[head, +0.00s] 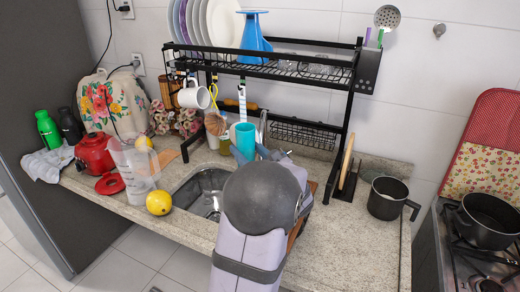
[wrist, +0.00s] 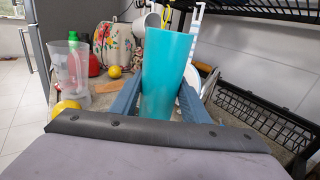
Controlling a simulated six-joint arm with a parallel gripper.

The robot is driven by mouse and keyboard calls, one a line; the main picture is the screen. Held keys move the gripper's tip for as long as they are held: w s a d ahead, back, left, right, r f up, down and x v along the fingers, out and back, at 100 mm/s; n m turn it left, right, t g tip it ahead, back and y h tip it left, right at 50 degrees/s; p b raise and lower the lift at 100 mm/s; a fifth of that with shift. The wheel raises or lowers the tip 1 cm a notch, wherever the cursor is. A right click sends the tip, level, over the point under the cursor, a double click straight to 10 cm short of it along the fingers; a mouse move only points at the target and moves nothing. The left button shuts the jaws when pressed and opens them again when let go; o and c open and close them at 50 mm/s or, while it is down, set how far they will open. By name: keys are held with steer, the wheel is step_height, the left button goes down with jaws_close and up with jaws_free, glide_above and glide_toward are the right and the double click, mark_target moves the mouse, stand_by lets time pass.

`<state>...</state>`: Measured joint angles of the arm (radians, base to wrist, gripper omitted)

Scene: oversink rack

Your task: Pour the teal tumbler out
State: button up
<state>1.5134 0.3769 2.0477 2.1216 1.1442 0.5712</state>
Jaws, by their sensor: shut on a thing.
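The teal tumbler (head: 245,138) is above the back of the counter, under the rack and to the right of the sink's basin in the head view. In the wrist view the tumbler (wrist: 166,70) stands nearly upright between my fingers, mouth up. My gripper (wrist: 165,106) is shut on its lower part, with one blue-grey finger on each side. In the head view my gripper (head: 250,154) is partly hidden behind my own arm. The tumbler's contents are not visible. The metal sink (head: 204,188) is partly covered by my arm.
The black rack (head: 335,125) stands over and behind the tumbler, with a hanging white mug (head: 193,95) nearby. A clear pitcher (head: 133,165) and a yellow fruit (head: 159,202) stand left of the sink. A dark pot (head: 388,198) is at right; the front right counter is clear.

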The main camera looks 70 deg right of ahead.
steer(key=shift+w+a+r, duration=0.1)
steer(key=shift+r, duration=0.15)
steer(key=shift+s+d+f+m+p, duration=0.35)
steer(key=shift+d+m+p, duration=0.25)
steer(key=shift+m+p, duration=0.55)
steer(key=shift+s+d+f+m+p, duration=0.25)
steer(key=shift+s+d+m+p, duration=0.4)
steer(key=shift+p, duration=0.85)
stand_by(0.4)
steer(key=shift+w+a+f+m+p, duration=0.1)
steer(key=shift+w+a+m+p, duration=0.25)
steer(key=shift+m+p, duration=0.55)
steer(key=shift+w+a+m+p, duration=0.3)
steer(key=shift+m+p, duration=0.4)
steer(key=shift+p, duration=0.35)
steer(key=shift+w+a+f+m+p, duration=0.1)
steer(key=shift+a+f+m+p, duration=0.05)
steer(key=shift+m+p, duration=0.45)
steer(key=shift+a+f+m+p, duration=0.1)
steer(key=shift+f+m+p, duration=0.05)
steer(key=shift+m+p, duration=0.4)
stand_by(0.4)
steer(key=shift+w+a+f+m+p, duration=0.1)
steer(key=shift+f+m+p, duration=0.35)
steer(key=shift+m, duration=0.5)
steer(key=shift+a+f+m+p, duration=0.1)
steer(key=shift+f+m+p, duration=0.35)
steer(key=shift+m, duration=0.45)
